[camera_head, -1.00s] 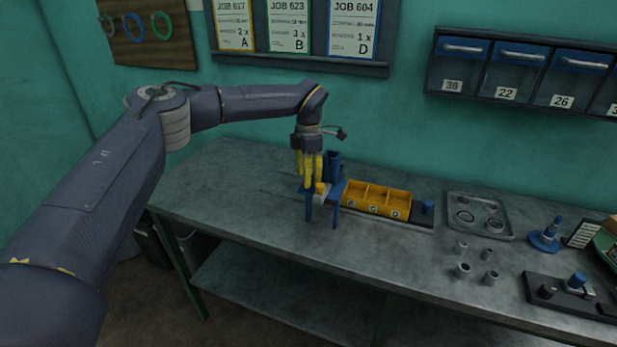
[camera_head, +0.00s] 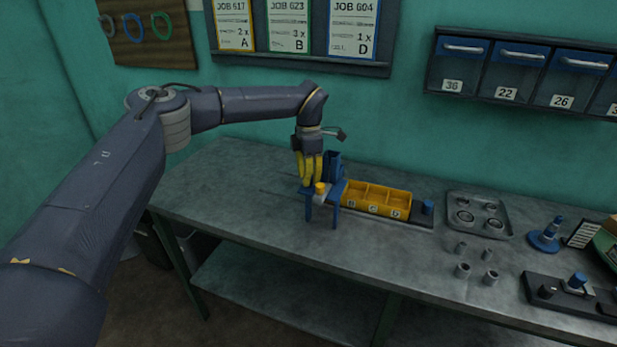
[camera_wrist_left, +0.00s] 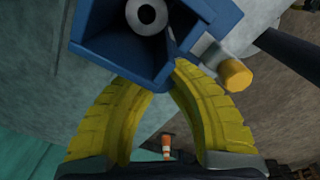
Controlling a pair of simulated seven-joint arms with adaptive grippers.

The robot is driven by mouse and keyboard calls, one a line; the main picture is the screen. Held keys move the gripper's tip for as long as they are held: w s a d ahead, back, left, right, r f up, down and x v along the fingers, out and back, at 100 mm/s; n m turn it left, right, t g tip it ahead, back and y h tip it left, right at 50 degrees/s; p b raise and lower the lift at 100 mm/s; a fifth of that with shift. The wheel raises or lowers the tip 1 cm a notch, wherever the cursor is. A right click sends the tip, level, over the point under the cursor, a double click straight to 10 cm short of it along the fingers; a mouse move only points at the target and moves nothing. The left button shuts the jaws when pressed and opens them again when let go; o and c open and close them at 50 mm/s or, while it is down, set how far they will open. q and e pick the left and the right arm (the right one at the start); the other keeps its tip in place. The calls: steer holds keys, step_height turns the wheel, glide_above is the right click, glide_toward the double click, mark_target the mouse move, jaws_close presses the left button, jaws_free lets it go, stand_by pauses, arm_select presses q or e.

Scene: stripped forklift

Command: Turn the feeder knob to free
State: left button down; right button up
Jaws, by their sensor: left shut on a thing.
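The feeder is a blue stand with an open square hopper (camera_head: 333,163) at the back of the bench. In the left wrist view the hopper (camera_wrist_left: 150,35) fills the top, with a round grey part inside. A yellow cylindrical cap (camera_head: 320,188) on a grey arm sticks out beside it; it also shows in the left wrist view (camera_wrist_left: 237,76), apart from the fingers. My left gripper (camera_head: 308,180) reaches down at the feeder, its yellow fingers closed in. Its fingertips are partly hidden by the hopper, so the exact part held is unclear. My right gripper is not in view.
A yellow divided bin (camera_head: 378,199) stands right of the feeder. Farther right are a grey tray (camera_head: 480,215) with rings, several small metal cylinders and a blue stand (camera_head: 545,236). Drawers (camera_head: 515,70) hang above. The bench (camera_head: 210,190) left of the feeder is mostly clear.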

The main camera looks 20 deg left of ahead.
arm_select(q)
steer(key=shift+n, duration=1.8)
steer(key=c, duration=1.4)
jaws_free()
steer(key=shift+o, duration=0.2)
step_height(320, 180, up, 12)
steer(key=shift+a, duration=0.1)
